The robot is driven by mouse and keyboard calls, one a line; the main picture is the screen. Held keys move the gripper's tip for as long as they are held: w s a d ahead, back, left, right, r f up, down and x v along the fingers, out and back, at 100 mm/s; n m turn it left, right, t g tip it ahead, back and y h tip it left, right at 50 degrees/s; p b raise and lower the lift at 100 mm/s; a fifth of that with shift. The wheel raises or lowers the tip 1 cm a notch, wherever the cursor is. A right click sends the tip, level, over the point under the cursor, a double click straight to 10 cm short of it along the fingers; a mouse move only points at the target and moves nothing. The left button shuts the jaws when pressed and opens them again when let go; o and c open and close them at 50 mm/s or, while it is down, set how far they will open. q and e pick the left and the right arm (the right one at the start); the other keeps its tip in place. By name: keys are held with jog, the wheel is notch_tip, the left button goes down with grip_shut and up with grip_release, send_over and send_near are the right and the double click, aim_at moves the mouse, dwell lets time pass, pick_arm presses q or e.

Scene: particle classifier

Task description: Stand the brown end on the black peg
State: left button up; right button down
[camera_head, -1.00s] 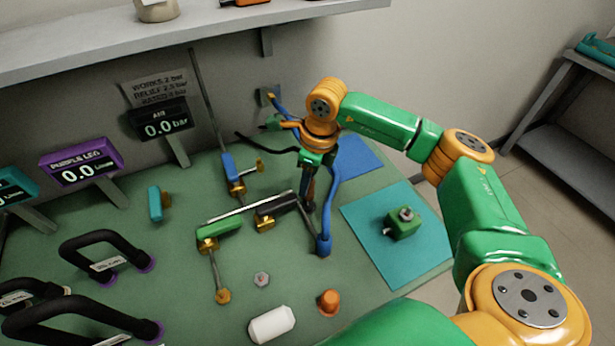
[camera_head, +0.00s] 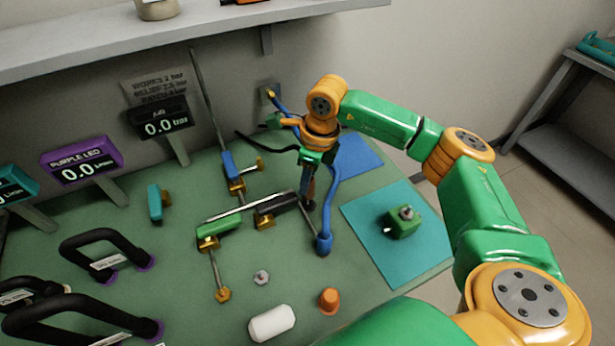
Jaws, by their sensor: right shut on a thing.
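My right gripper (camera_head: 309,180) points down over the back middle of the green bench and is shut on the brown end (camera_head: 311,192). Only a small dark brownish part of the brown end shows below the gripper; the fingers hide the rest. A black bar-shaped piece (camera_head: 278,204) with a brass fitting lies just left of the gripper. I cannot tell whether it is the black peg, or whether the brown end touches anything beneath it. My left gripper is not in view.
A blue hose (camera_head: 331,205) hangs beside the gripper, its thick end on the bench. Green (camera_head: 219,228) and blue (camera_head: 232,166) handled valves stand left. A green block (camera_head: 403,223) sits on a teal mat (camera_head: 399,266) at right. Black handles (camera_head: 98,240) fill the left front.

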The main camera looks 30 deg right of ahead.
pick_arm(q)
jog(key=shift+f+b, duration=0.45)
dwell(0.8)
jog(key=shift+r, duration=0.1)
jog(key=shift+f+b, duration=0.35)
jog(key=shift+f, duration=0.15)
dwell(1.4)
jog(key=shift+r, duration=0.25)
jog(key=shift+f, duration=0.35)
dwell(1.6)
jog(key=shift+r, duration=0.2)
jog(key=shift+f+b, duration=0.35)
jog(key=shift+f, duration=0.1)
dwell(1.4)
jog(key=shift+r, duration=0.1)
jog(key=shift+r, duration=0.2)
